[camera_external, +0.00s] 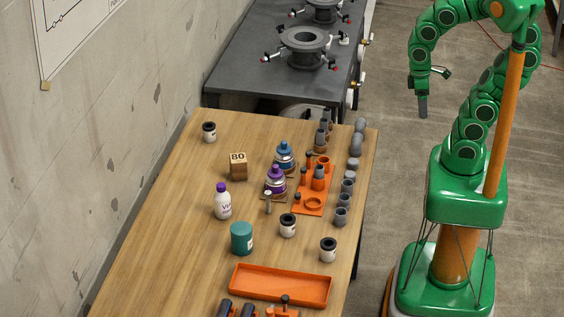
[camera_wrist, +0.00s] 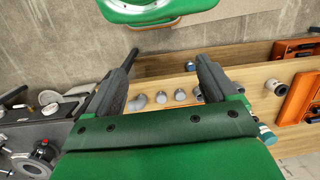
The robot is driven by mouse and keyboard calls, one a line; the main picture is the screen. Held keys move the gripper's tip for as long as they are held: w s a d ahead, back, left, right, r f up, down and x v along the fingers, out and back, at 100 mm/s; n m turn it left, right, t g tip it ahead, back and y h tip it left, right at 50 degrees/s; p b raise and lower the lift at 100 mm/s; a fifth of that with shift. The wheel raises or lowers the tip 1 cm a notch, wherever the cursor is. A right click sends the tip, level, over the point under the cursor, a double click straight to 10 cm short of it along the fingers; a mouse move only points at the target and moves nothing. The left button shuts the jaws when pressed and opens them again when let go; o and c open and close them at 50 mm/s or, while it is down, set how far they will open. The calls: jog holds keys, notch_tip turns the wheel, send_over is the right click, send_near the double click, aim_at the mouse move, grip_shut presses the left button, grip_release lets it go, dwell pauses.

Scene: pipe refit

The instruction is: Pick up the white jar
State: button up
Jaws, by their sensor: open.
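Three small white jars with black lids stand upright on the wooden table in the external view: one at the far left (camera_external: 209,132), one near the middle (camera_external: 288,226) and one at the near right (camera_external: 328,250). A white bottle with a purple cap (camera_external: 222,203) stands left of the middle one. My gripper (camera_external: 422,106) is raised off the table's right side, apart from all the jars. In the wrist view my gripper (camera_wrist: 168,57) has its two fingers spread with nothing held between them.
The wooden table (camera_external: 160,225) also holds a teal canister (camera_external: 241,239), purple (camera_external: 275,181) and blue (camera_external: 285,156) cans, an orange tray (camera_external: 280,285) and grey fittings (camera_external: 347,186) along its right edge. A dark bench (camera_external: 255,75) adjoins the back. Clear floor lies between table and base.

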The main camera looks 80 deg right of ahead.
jog(key=shift+d+m+h, duration=0.3)
jog(key=shift+d, duration=0.5)
jog(key=shift+c, duration=0.9)
jog(key=w+a+f+n+t, duration=0.1)
jog(key=w+a+f, duration=0.2)
jog(key=w+a, duration=0.7)
jog(key=w+a+f+n, duration=0.2)
jog(key=w+a+f, duration=0.1)
jog(key=w+a, duration=0.65)
jog(key=n+t, duration=0.1)
jog(key=n, duration=0.1)
send_over(327, 250)
jog(key=d, duration=0.1)
notch_tip(327, 250, down, 15)
jog(key=shift+w+d, duration=0.15)
jog(key=shift+d+f, duration=0.2)
jog(key=shift+f, duration=1.6)
jog(key=shift+d+f, duration=0.2)
jog(key=shift+f, duration=1.6)
jog(key=c, duration=1.1)
